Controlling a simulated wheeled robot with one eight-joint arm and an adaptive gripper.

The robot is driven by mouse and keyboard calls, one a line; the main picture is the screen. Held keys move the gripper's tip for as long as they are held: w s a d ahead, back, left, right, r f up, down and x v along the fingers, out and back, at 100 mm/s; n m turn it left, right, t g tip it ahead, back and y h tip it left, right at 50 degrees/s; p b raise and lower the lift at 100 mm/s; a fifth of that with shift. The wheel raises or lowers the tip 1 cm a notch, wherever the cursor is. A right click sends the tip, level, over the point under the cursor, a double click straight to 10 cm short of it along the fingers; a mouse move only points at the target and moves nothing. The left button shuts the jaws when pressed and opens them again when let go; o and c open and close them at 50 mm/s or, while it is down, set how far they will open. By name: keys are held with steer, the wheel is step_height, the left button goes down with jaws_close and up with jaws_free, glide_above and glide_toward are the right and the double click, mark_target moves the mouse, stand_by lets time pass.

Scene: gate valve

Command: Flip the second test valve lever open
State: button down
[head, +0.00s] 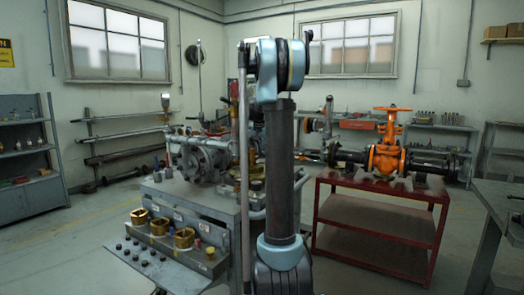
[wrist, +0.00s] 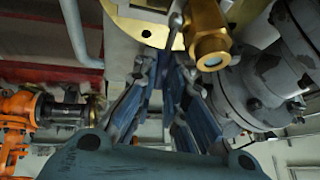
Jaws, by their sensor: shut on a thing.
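In the wrist view my gripper (wrist: 165,64) reaches up the picture, its two blue-grey fingers close together at the tips. A thin grey lever (wrist: 175,28) runs down to the fingertips, and the fingers are shut on it. The exact contact is partly hidden by the fingers. A brass valve body (wrist: 207,35) with a round open end sits just right of the lever, close to the fingertips. In the head view my arm stands in front of the bench and hides the gripper and the lever.
Grey flanged pipework (wrist: 275,70) lies close on the right in the wrist view. A grey test bench (head: 200,215) carries brass blocks (head: 160,227) and valve bodies. An orange gate valve (head: 388,150) stands on a red stand (head: 375,215) at right. Open floor shows left of the bench.

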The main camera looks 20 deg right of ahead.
steer(key=c, duration=1.6)
jaws_free()
steer(key=shift+c, duration=0.2)
steer(key=v, duration=1.1)
steer(key=shift+s+r, duration=0.2)
steer(key=shift+r, duration=0.1)
steer(key=shift+a, duration=0.1)
